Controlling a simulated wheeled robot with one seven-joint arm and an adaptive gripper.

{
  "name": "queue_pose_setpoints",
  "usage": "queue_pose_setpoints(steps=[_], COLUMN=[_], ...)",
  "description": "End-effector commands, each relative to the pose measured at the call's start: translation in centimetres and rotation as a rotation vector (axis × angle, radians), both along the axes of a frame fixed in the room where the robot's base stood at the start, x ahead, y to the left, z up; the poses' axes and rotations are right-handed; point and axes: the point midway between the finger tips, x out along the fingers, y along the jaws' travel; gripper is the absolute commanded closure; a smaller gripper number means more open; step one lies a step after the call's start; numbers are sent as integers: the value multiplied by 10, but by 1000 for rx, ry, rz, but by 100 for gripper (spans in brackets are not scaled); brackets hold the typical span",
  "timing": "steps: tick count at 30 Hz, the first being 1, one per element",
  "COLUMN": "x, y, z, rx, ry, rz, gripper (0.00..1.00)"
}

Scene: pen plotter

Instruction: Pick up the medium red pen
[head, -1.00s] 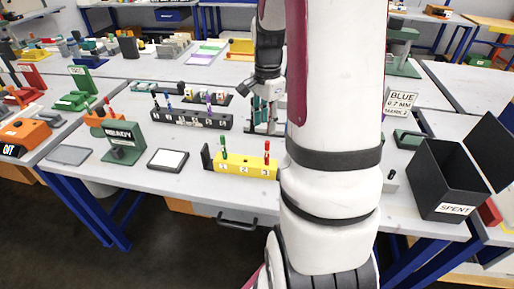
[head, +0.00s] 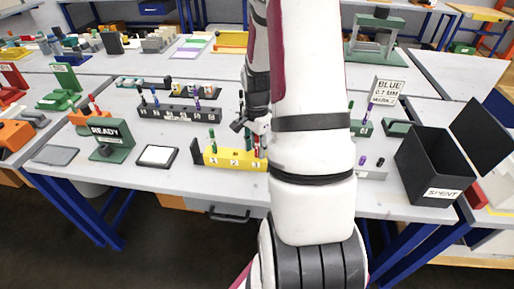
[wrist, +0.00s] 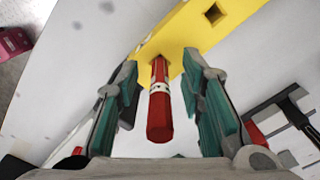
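A red pen with a white band (wrist: 159,105) stands in a hole of the yellow block (wrist: 205,25) in the wrist view. My gripper (wrist: 161,82) is open, with one teal-padded finger on each side of the pen. Gaps show between the pen and both fingers. In the head view the yellow block (head: 222,162) is numbered, and my gripper (head: 256,140) is above its right end. My arm hides part of that end. A green pen (head: 212,142) stands at the block's left part.
A dark rack (head: 180,115) with several pens stands behind the block. A green READY stand (head: 110,142) and a white-topped pad (head: 157,156) are to the left. A black SPENT bin (head: 428,175) and a BLUE 0.7 MM sign (head: 386,92) are to the right.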

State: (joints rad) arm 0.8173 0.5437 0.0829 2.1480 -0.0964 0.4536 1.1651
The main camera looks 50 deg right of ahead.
Motion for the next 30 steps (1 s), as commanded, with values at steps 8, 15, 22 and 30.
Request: queue_pose_setpoints(steps=[8, 15, 22, 30], x=[0, 0, 0, 1], y=[0, 0, 0, -1], z=[-5, -5, -5, 16], rx=[0, 0, 0, -4], ry=[-1, -1, -1, -3], rz=[0, 0, 0, 0], gripper=[64, 100, 100, 100])
